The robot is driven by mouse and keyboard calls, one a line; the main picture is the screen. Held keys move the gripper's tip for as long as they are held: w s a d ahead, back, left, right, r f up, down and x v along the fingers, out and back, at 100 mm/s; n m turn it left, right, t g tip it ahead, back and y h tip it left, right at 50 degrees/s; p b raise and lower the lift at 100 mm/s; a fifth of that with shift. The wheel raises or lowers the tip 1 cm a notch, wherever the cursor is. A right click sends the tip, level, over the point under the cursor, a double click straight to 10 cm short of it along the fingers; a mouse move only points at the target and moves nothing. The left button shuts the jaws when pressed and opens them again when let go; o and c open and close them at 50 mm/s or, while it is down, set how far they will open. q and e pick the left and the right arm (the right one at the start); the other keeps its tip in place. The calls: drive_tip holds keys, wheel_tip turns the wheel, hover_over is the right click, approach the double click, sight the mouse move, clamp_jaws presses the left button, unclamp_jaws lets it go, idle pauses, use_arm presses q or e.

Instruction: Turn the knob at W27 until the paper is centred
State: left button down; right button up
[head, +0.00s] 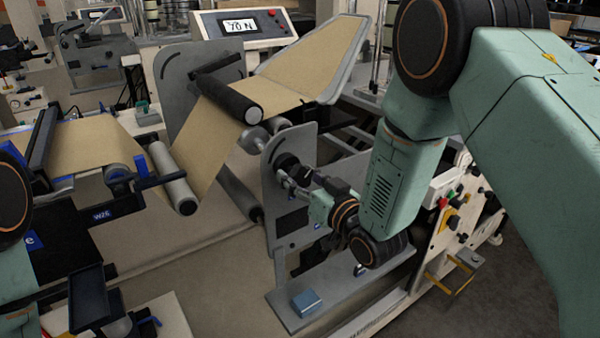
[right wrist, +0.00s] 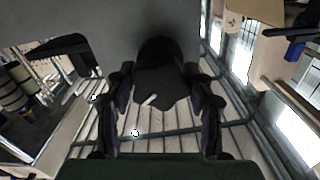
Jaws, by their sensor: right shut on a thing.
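My right gripper (head: 296,183) reaches in from the right to the grey upright side plate (head: 290,220) of the web guide. In the right wrist view its two dark fingers (right wrist: 165,105) are shut on a black lobed knob (right wrist: 160,85), one finger on each side. The knob also shows partly in the head view (head: 286,162), mostly hidden by the fingers. The brown paper (head: 215,140) runs over the rollers behind the plate and up to a sloped tray (head: 320,60). The W27 label cannot be read. My left gripper is not clearly in view.
A display panel (head: 245,27) with a red button stands at the back. A blue block (head: 306,302) lies on the plate's foot. A W26 label (head: 102,215) marks the unit on the left. Buttons on a side panel (head: 450,215) sit beside my right arm.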

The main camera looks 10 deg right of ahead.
drive_tip(key=m+p, duration=0.1)
drive_tip(key=m, duration=0.3)
drive_tip(key=shift+r+m, duration=0.1)
drive_tip(key=shift+m, duration=0.3)
drive_tip(key=shift+m+p, duration=0.45)
drive_tip(key=shift+m, duration=0.55)
drive_tip(key=o, duration=1.2)
drive_tip(key=p+v, duration=0.1)
drive_tip(key=v, duration=0.6)
drive_tip(key=shift+p, duration=0.3)
